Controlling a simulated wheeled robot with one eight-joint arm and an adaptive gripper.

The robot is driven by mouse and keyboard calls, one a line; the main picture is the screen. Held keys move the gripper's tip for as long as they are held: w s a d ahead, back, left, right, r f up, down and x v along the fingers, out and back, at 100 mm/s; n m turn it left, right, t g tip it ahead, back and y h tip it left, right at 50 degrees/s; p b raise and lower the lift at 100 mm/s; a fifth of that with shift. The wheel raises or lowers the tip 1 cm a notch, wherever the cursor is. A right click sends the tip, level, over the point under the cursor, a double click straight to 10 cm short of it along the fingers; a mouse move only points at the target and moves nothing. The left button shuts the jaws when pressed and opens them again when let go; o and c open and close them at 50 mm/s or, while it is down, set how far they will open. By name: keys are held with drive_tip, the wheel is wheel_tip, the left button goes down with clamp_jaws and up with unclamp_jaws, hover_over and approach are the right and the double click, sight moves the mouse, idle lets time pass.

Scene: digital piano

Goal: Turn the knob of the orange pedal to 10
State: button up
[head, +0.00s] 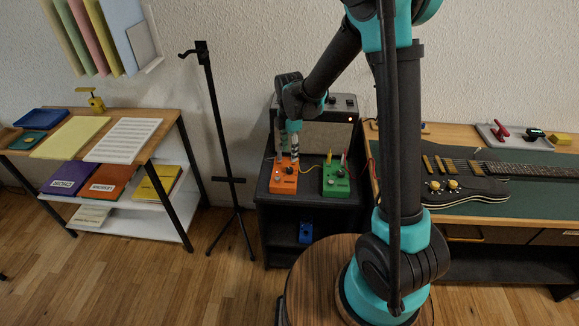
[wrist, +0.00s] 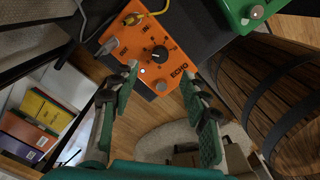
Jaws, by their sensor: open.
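The orange pedal (head: 284,176) sits on a black stand, and its ECHO lettering shows in the wrist view (wrist: 181,72). Its black knob (wrist: 160,53) has a white pointer mark. The numbers around the knob are too small to read. My gripper (head: 294,143) is above the orange pedal in the head view and hides part of its rear. In the wrist view my gripper (wrist: 160,75) is open and empty, with one finger on each side of the pedal's lower part. The knob lies just beyond the fingertips in the picture; I cannot tell their height above it.
A green pedal (head: 337,180) stands right of the orange one. Cables and a yellow plug (wrist: 132,18) are at the orange pedal's rear edge. An amplifier (head: 325,136) stands behind the pedals. A blue pedal (head: 305,232) is on the shelf below. A guitar (head: 465,188) lies to the right.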

sight(290, 169)
wheel_tip(290, 169, down, 8)
drive_tip(key=shift+f, duration=0.1)
idle(0.4)
clamp_jaws()
